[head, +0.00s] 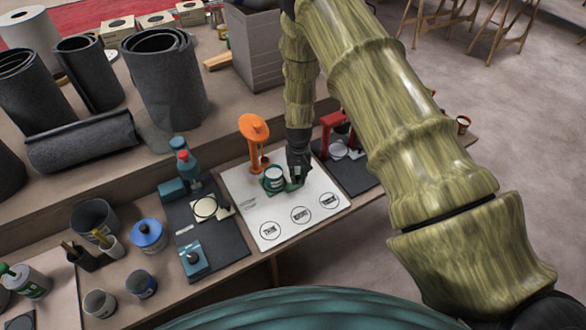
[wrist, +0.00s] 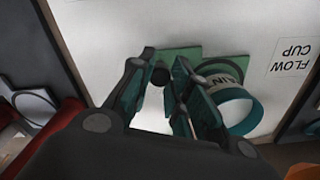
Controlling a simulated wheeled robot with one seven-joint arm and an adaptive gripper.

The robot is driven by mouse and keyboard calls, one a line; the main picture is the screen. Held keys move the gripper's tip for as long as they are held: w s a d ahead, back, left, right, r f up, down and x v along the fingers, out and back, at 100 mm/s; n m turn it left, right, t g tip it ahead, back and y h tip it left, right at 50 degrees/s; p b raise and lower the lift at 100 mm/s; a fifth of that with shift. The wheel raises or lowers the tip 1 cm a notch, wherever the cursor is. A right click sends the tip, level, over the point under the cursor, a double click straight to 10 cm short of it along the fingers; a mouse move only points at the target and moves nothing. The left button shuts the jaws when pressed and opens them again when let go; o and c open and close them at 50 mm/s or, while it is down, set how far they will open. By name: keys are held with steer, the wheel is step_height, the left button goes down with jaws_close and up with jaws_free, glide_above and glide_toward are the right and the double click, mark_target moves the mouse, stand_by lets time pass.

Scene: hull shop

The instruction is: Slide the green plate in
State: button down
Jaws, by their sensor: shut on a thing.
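The green plate (head: 292,187) is low over the white board (head: 283,211) in the head view, beside the orange stand (head: 254,128). It also shows in the wrist view (wrist: 225,62). A white and teal paint cup (head: 275,173) is upright on or over the plate; the wrist view shows its label (wrist: 219,81). My gripper (head: 296,178) is at the plate's right side, pointing down. Its jaws are closed on the plate around a dark knob (wrist: 160,76). The fingers hide part of the plate. I cannot tell whether the plate touches the board.
The board has three printed circles at the front and a "FLOW CUP" label (wrist: 294,60). A red stand (head: 333,125) is on the right dark mat. The left dark mat (head: 210,235) holds teal devices. Grey rolls (head: 165,80) stand behind. The board's front is clear.

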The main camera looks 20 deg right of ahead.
mark_target(290, 186)
steer(key=shift+s+a, duration=0.15)
steer(key=shift+a, duration=0.6)
steer(key=shift+s+a, duration=0.15)
steer(key=shift+a, duration=0.6)
steer(key=c, duration=1.3)
jaws_free()
steer(key=shift+a, duration=0.15)
steer(key=shift+r, duration=0.1)
step_height(290, 186, up, 12)
